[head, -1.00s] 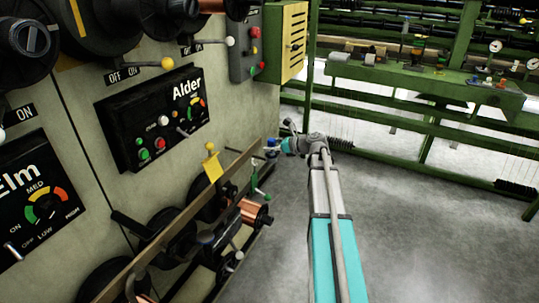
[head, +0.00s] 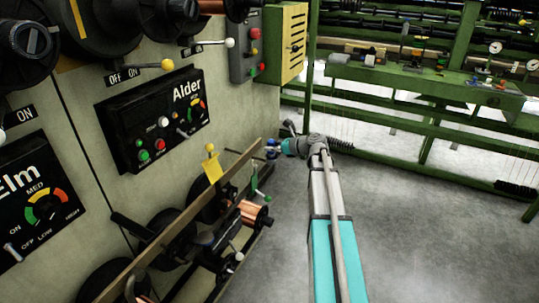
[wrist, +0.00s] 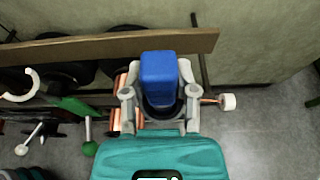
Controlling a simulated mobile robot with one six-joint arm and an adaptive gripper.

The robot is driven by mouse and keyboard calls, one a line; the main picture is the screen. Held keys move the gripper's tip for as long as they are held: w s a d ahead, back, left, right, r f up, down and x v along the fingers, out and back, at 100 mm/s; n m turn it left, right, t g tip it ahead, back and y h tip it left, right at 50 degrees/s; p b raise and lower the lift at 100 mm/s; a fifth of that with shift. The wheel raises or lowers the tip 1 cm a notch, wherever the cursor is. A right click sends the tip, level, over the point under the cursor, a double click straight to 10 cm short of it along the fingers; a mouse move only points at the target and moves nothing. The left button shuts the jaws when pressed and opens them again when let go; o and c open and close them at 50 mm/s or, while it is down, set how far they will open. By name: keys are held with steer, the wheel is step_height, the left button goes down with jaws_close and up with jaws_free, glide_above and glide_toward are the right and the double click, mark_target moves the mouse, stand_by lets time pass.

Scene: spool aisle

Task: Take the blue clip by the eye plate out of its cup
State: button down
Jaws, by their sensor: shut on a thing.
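The blue clip (wrist: 160,78) shows in the wrist view as a blue block between the two grey fingers of my gripper (wrist: 159,94), which is shut on it. A dark rounded part lies just below the blue block; I cannot tell whether it is the cup. In the head view my gripper (head: 273,149) is small, beside the outer end of the wooden rail, with a bit of blue at its tip. I cannot make out the eye plate for certain; a white open ring (wrist: 20,86) shows at the left of the wrist view.
A wooden rail (wrist: 60,50) runs along the wall close to my gripper. Copper spools (head: 252,212) and levers with green and white knobs sit below it. The Alder panel (head: 155,122) is on the wall at left. Grey floor (head: 420,230) is open at right.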

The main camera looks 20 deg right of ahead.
mark_target(272, 141)
steer(key=shift+r, duration=0.15)
step_height(272, 141, up, 3)
steer(key=p, duration=0.3)
steer(key=s+d+r+p, duration=0.1)
steer(key=s+r+p, duration=0.8)
steer(key=s, duration=0.5)
steer(key=shift+r+p, duration=0.35)
steer(key=shift+p, duration=0.15)
